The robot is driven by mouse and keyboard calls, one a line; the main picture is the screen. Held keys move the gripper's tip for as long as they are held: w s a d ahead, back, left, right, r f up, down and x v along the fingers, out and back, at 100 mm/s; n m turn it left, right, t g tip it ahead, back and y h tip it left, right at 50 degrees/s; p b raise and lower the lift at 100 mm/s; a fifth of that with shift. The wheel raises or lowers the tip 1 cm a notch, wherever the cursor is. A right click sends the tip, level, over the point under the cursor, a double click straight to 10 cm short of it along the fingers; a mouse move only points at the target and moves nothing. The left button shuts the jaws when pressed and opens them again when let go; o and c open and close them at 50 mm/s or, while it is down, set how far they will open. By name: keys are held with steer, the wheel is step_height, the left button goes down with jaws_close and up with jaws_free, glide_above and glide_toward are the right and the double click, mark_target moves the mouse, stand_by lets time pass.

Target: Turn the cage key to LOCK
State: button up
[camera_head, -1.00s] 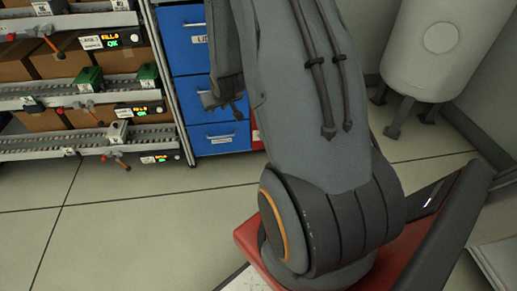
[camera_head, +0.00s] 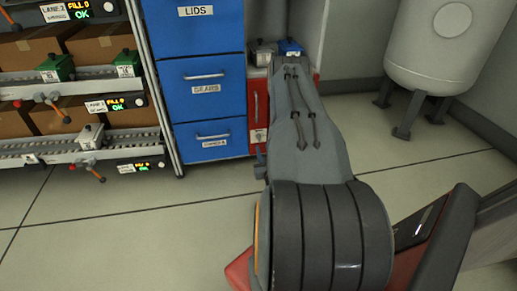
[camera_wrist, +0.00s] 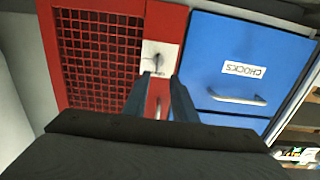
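The red cage (camera_head: 255,112) stands right of the blue drawers in the head view, partly hidden by my arm. In the wrist view the cage (camera_wrist: 100,48) shows red mesh at left. A pale lock plate (camera_wrist: 160,56) sits on its red frame, beside the blue drawer. A small dark key (camera_wrist: 157,59) shows on the plate; its markings are too small to read. My gripper (camera_wrist: 161,79) is open, its two fingers apart and empty, pointing toward the plate just below the key. Whether it touches the key I cannot tell. The head view mostly hides my gripper behind my arm.
Blue drawers (camera_head: 205,88) adjoin the cage; the CHOCKS drawer (camera_wrist: 238,70) has a protruding handle (camera_wrist: 238,99) right of my fingers. Shelf lanes with boxes (camera_head: 100,42) stand at left. A white tank (camera_head: 447,45) stands at right. The floor (camera_head: 110,220) in front is clear.

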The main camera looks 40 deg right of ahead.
mark_target(260, 140)
steer(key=b+x, duration=0.2)
steer(key=x, duration=0.1)
steer(key=b+x, duration=0.1)
steer(key=x, duration=0.3)
steer(key=shift+w+d+f+b, duration=0.1)
steer(key=shift+d+f+b, duration=0.15)
steer(key=shift+d+b, duration=0.15)
jaws_close()
